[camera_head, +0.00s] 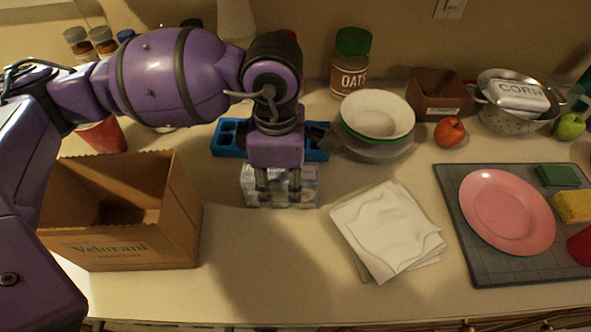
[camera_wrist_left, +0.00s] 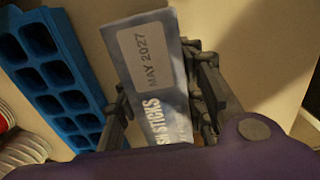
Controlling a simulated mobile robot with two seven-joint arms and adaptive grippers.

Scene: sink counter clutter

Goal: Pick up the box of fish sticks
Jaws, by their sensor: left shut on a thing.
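The box of fish sticks (camera_head: 281,188) is a pale, bluish-white carton on the counter, below my left gripper (camera_head: 279,190) in the head view. In the left wrist view the box (camera_wrist_left: 150,65) shows a "MAY 2027" label and part of the word "STICKS". My left gripper (camera_wrist_left: 160,110) has one finger on each side of the box and is shut on it. The gripper hides part of the box in the head view. I cannot tell whether the box touches the counter. My right gripper is not in view.
A blue ice tray (camera_head: 228,138) lies just behind the box. An open cardboard box (camera_head: 130,245) stands to the left. Stacked bowls (camera_head: 377,115), white napkins (camera_head: 385,230) and a mat with a pink plate (camera_head: 507,212) are to the right. The front middle counter is clear.

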